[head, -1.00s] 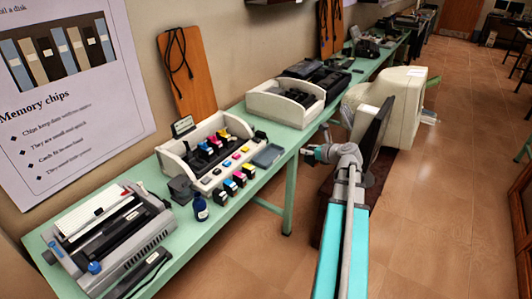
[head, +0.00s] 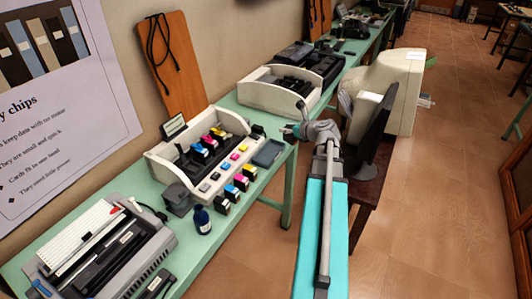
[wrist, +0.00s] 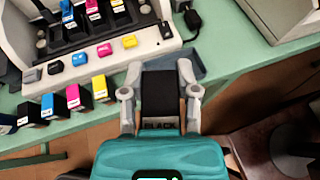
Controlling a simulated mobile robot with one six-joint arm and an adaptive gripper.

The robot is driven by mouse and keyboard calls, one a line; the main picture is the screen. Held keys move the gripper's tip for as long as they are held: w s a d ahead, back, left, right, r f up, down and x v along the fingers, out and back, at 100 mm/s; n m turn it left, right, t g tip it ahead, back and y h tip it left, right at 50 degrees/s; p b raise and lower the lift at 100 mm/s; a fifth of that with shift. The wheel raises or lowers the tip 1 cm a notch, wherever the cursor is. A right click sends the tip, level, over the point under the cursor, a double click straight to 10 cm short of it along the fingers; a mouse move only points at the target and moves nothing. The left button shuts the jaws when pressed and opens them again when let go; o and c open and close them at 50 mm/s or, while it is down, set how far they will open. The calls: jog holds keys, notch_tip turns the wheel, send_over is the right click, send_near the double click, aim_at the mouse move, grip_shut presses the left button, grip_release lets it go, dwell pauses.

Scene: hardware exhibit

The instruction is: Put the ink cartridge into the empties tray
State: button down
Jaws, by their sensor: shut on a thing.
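The ink cartridge (wrist: 160,95) is a black block marked BLACK, held between the two fingers of my gripper (wrist: 158,72) in the wrist view. In the head view my gripper (head: 287,132) is near the right end of the printer; I cannot make out the cartridge there. A shallow blue-grey tray (head: 268,153), likely the empties tray, lies on the table at the printer's right end. In the wrist view the tray (wrist: 188,64) shows just beyond the fingers, partly hidden by my gripper and the cartridge. My gripper is shut on the cartridge.
The white printer (head: 165,165) holds several cartridges and has coloured buttons along its front. Several cartridges (head: 231,193) stand before it, with a blue bottle (head: 202,220) at their left. A dark device (wrist: 192,22) sits beyond the tray. A monitor (head: 372,125) stands right of my arm.

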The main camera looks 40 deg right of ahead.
jog(key=shift+w, duration=0.1)
dwell(0.3)
jog(key=shift+w+a+f, duration=0.1)
jog(key=shift+a+f, duration=0.1)
jog(key=shift+a, duration=0.15)
jog(key=w+a+f+n+y+b, duration=0.1)
jog(key=a+f+n+y+b, duration=0.1)
jog(key=a, duration=0.5)
jog(key=shift+a+n+g+y+b, duration=0.2)
jog(key=shift+n+g+y+b, duration=0.2)
jog(key=shift+n+y, duration=0.4)
jog(key=shift+w+f, duration=0.1)
jog(key=shift+f, duration=0.05)
jog(key=w+d+f+b, duration=0.2)
jog(key=w+f+b, duration=0.1)
jog(key=w+d+f+b, duration=0.3)
jog(key=w, duration=0.1)
jog(key=w+d+f+b, duration=0.2)
jog(key=w+f+b, duration=0.1)
jog(key=shift+w+d, duration=0.25)
jog(key=shift+w, duration=0.1)
